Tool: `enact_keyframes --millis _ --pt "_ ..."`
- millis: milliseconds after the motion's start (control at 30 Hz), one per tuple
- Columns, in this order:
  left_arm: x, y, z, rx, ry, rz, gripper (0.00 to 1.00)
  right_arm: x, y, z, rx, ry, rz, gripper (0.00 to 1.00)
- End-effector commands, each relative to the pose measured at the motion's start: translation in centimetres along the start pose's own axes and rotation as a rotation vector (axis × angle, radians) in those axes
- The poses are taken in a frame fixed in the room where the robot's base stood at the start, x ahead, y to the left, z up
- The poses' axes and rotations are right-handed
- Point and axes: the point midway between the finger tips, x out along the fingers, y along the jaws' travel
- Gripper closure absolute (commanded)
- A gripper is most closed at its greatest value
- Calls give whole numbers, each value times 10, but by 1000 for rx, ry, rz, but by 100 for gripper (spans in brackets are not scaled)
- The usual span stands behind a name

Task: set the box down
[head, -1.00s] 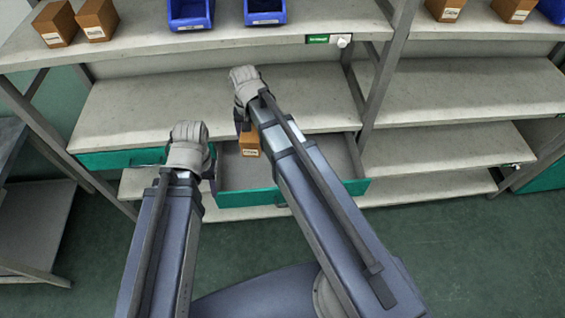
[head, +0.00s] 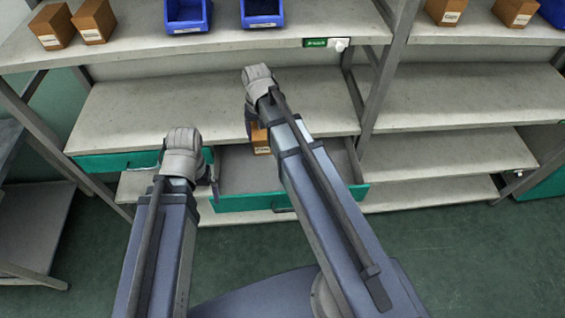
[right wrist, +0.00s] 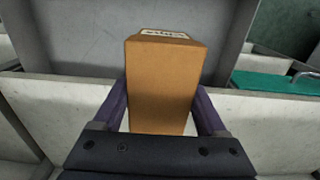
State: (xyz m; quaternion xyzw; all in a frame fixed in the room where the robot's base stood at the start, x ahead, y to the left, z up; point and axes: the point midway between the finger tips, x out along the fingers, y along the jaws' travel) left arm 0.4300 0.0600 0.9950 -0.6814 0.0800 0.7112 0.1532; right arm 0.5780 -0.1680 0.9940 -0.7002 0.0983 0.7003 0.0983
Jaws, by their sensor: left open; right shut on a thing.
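The orange-brown box (right wrist: 165,85) with a white label is between the two fingers of my right gripper (right wrist: 162,108) in the right wrist view. The gripper is shut on it. In the head view the box (head: 260,138) is mostly hidden by my right arm and shows over the open drawer. I cannot tell whether it touches the drawer floor. The drawer (head: 240,202) has a green front and is pulled out below the shelf. My left gripper (head: 212,178) is open at the drawer's left front corner, its fingers partly hidden by the wrist.
Two brown boxes (head: 93,22) and two blue bins (head: 188,15) stand on the upper shelf, with more boxes (head: 514,12) at right. A closed green drawer (head: 120,162) is at left. The middle shelf (head: 160,105) is bare. A grey table (head: 35,220) stands at far left.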

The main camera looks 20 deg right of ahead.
Motion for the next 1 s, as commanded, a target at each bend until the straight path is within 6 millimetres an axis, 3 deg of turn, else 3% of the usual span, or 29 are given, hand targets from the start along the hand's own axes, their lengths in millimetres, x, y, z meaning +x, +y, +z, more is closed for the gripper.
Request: enact_keyframes --millis 267,800,1000 --pt "29 3 -2 -1 0 0 0 29 0 0 1 0 0 95" --pt "125 12 -7 -1 0 0 0 126 -1 0 1 0 0 95" --pt "137 13 -8 -1 0 0 0 138 -1 0 1 0 0 95"
